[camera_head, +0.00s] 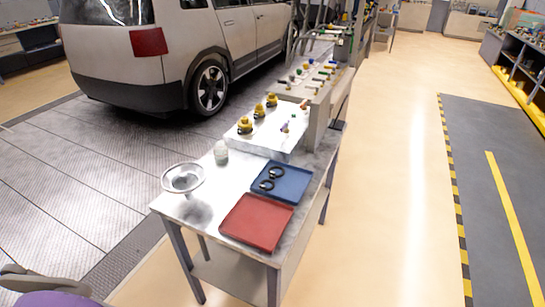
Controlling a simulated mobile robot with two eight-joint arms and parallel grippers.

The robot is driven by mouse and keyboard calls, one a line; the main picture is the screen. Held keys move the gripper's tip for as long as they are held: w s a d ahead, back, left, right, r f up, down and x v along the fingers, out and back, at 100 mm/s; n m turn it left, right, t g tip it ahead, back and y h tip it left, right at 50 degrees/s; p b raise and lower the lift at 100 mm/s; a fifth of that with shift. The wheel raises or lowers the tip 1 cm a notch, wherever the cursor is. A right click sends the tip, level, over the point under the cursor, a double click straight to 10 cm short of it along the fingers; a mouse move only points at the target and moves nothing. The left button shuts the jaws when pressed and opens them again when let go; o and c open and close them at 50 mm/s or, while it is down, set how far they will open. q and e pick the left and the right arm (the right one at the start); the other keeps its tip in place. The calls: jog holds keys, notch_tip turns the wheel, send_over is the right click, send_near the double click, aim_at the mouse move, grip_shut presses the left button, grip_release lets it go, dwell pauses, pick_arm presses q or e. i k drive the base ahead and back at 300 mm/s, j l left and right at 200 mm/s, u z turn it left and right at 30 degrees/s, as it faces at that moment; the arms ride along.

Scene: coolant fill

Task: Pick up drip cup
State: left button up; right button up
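A small pale, whitish cup-like container (221,153) stands upright on the near worktable (206,208), toward its left edge. A shiny silver funnel-like bowl (183,178) with a wide round rim is at the table's left front corner. I cannot tell for sure which of the two is the drip cup; the pale container looks more like a cup. Neither is touched by a gripper.
A red tray (257,222) lies at the table's front, empty. A blue tray (292,180) behind it holds two black rings (271,178). Several yellow-and-black fittings (245,125) stand farther back. A silver car (175,50) is parked behind left. Floor to the right is clear.

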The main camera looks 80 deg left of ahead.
aim_at(221, 152)
jog(key=i+u, duration=0.35)
jog(key=i+l+u, duration=0.15)
jog(key=i+u, duration=0.25)
jog(key=i+l+u, duration=0.2)
jog(key=u, duration=0.15)
jog(key=i+j+u, duration=0.15)
jog(key=i+u, duration=0.2)
jog(key=u, duration=0.15)
jog(key=i+u, duration=0.35)
jog(key=u, duration=0.15)
jog(key=i+l+u, duration=0.15)
jog(key=i+u, duration=0.3)
jog(key=k, duration=0.1)
